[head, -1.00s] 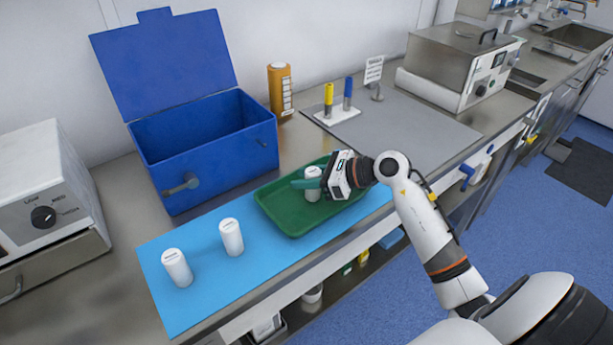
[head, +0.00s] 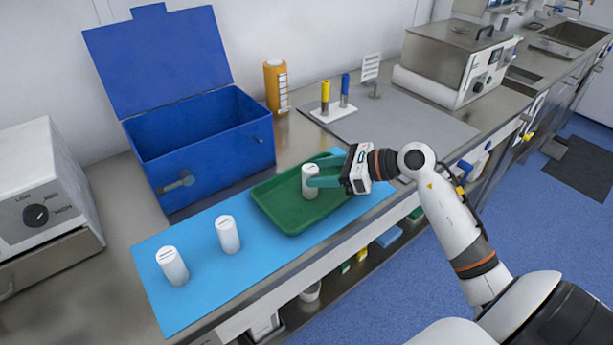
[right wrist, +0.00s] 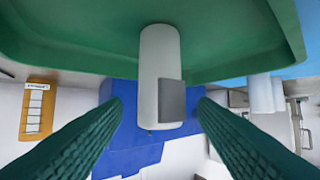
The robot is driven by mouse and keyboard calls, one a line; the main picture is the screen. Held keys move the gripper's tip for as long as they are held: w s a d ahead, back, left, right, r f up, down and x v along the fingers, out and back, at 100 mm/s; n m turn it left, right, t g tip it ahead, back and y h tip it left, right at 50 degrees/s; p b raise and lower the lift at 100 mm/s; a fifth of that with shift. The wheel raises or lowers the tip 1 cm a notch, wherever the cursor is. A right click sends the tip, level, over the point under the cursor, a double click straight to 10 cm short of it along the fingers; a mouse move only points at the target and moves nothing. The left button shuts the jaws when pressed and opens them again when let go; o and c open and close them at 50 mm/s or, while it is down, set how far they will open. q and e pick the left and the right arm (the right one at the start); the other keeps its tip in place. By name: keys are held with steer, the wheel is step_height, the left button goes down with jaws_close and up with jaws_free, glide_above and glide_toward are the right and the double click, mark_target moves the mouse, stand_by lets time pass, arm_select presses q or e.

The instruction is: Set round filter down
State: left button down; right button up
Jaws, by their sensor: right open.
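A round filter, a white cylinder (head: 309,177), stands upright in the green tray (head: 290,222). In the right wrist view the white cylinder (right wrist: 160,60) shows between and beyond my two fingers, with a grey square on its side. My right gripper (head: 318,182) reaches in from the right, its green fingers open, with a gap on both sides of the cylinder in the wrist view. A fingertip hides part of the cylinder in the head view. My left gripper is not in view.
Two more white cylinders (head: 228,235) (head: 172,266) stand on the blue mat (head: 200,290) left of the tray. An open blue box (head: 205,175) stands behind, with an orange container (head: 275,88) beside it. A grey mat (head: 420,130) behind the arm has free room.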

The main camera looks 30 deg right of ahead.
steer(key=b+v, duration=0.1)
steer(key=v, duration=0.6)
steer(key=shift+s+d, duration=0.1)
steer(key=shift+s, duration=0.05)
stand_by(0.3)
